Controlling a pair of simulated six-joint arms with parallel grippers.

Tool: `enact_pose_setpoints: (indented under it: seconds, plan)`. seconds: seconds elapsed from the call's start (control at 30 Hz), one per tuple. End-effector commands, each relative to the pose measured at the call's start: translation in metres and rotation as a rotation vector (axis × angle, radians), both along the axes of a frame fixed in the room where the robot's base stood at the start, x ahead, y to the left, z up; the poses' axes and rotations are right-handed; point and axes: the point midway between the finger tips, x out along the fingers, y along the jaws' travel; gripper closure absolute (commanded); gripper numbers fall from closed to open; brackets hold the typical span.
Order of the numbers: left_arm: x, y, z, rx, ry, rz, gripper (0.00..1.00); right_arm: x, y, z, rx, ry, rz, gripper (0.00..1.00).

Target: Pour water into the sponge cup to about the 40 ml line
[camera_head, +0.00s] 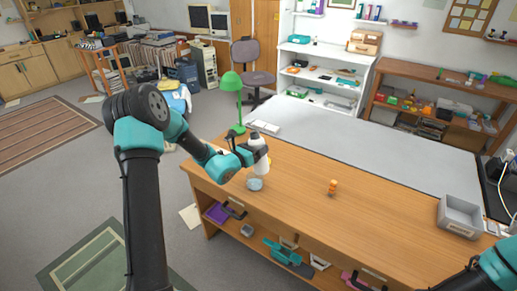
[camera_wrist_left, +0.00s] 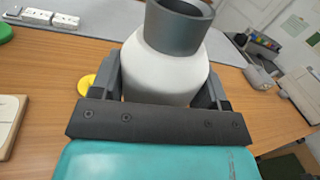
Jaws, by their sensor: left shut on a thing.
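My left gripper (camera_head: 252,157) is shut on a white bottle (camera_head: 262,166) with a grey top, near the left end of the wooden desk. In the left wrist view the white bottle (camera_wrist_left: 165,75) sits between the two fingers (camera_wrist_left: 163,85), its grey neck at the top of the picture. A small pale blue cup (camera_head: 255,184) stands on the desk just below the bottle in the head view. The sponge, any marked line and the water level are too small to make out.
An orange container (camera_head: 332,187) stands mid-desk. A grey bin (camera_head: 460,216) is at the right end. A green lamp (camera_head: 236,92) stands behind my left gripper. A yellow thing (camera_wrist_left: 86,85) lies beside the bottle in the wrist view. The desk between cup and bin is mostly clear.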

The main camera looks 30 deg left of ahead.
Motion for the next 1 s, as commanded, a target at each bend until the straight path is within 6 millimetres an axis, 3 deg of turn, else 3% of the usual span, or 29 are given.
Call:
enact_pose_setpoints:
  seconds: [1.0]
  plan:
    - [0.001,0.013,-0.003,0.204,-0.022,0.0,0.6,0.0,0.0,0.0,0.0,0.0,0.0,0.5]
